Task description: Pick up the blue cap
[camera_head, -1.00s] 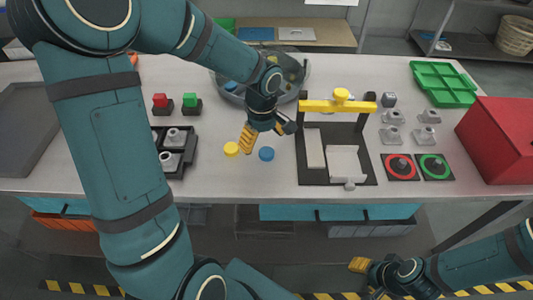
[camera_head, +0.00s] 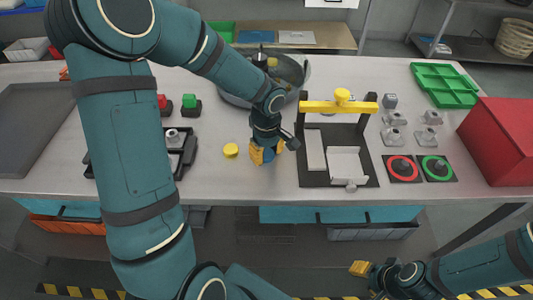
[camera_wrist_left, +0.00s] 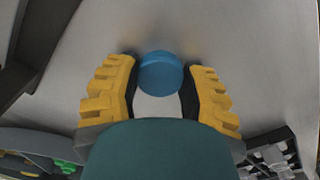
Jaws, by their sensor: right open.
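The round blue cap (camera_wrist_left: 161,73) lies between the fingertips of my left gripper (camera_wrist_left: 160,78) in the left wrist view. The dark finger pads stand close on both sides of it, and I cannot tell whether they press on it. In the head view, my left gripper (camera_head: 267,153) points down at the table and largely hides the blue cap. My right gripper (camera_head: 366,271) is open and empty, low in front of the table at the right.
A yellow cap (camera_head: 231,151) lies just left of my left gripper. A black fixture with a yellow handle (camera_head: 340,101) stands close on the right. A black tray (camera_head: 187,143) is further left, and a round basin (camera_head: 292,72) is behind. The table front is clear.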

